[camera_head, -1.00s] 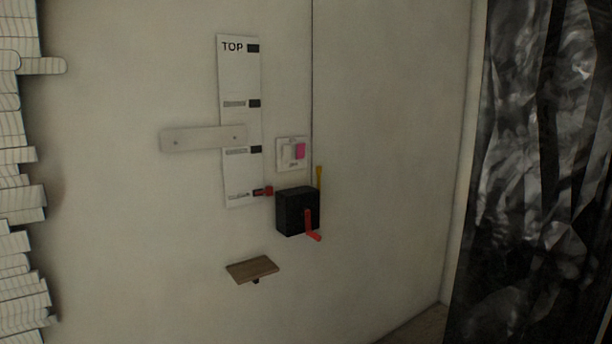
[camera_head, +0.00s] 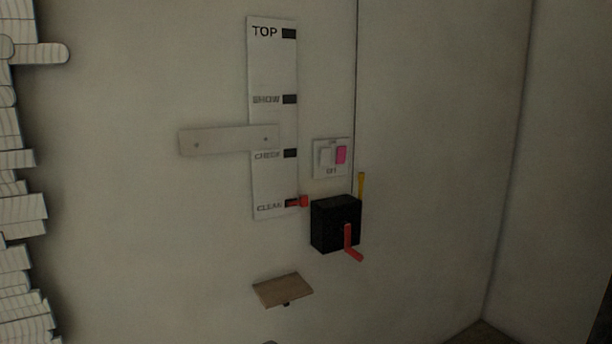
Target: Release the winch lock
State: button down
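A black winch box (camera_head: 334,224) is mounted on the pale wall. A red crank handle (camera_head: 349,240) sticks out from its front, its end pointing down and to the right. A yellow lever (camera_head: 361,185) stands upright at the box's upper right edge; I cannot tell for certain whether it is the lock. A thin dark cable (camera_head: 356,80) runs up the wall above the box. My gripper is not in view.
A switch plate (camera_head: 331,158) with a pink part is above the box. A small brown wooden shelf (camera_head: 283,289) is below it. A pale bar (camera_head: 220,140) crosses the scale. White layered relief slabs (camera_head: 20,210) line the left. Bare wall lies right of the box.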

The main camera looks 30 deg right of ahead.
aim_at(361, 175)
jog(key=i, duration=0.9)
jog(key=z, duration=0.5)
jog(key=i, duration=0.55)
jog(key=z, duration=0.35)
